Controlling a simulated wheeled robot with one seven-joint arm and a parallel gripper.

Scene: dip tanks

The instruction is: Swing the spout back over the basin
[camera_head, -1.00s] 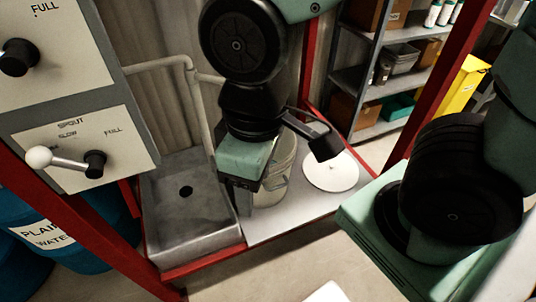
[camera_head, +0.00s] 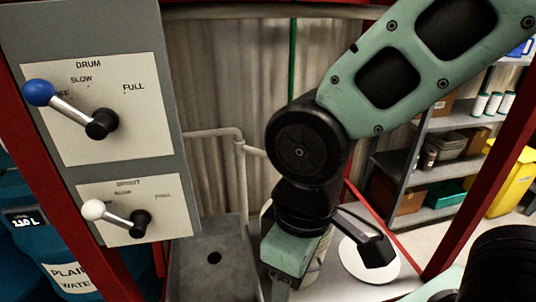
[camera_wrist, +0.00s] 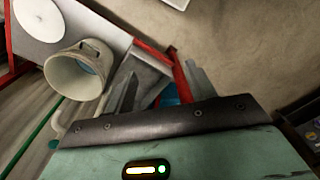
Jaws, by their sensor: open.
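The pale spout pipe (camera_head: 242,185) rises behind the basin. One branch runs left from its top, and another runs right and goes out of sight behind my arm. The spout's outlet end is hidden. The grey basin (camera_head: 190,285) stands lower left, with a dark drain in its floor. My gripper (camera_head: 280,288) points down just right of the basin, with its fingers cut by the frame's lower edge. In the wrist view the fingers (camera_wrist: 160,92) are apart with nothing held between them. A pale pipe (camera_wrist: 62,125) shows at the left there.
A cream bucket (camera_wrist: 72,75) stands close beside my gripper, next to a white disc (camera_head: 370,258) on the grey platform. Red frame posts flank the bay. A panel with DRUM and SPOUT levers (camera_head: 120,218) is at left. Shelves (camera_head: 455,120) stand at the back right.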

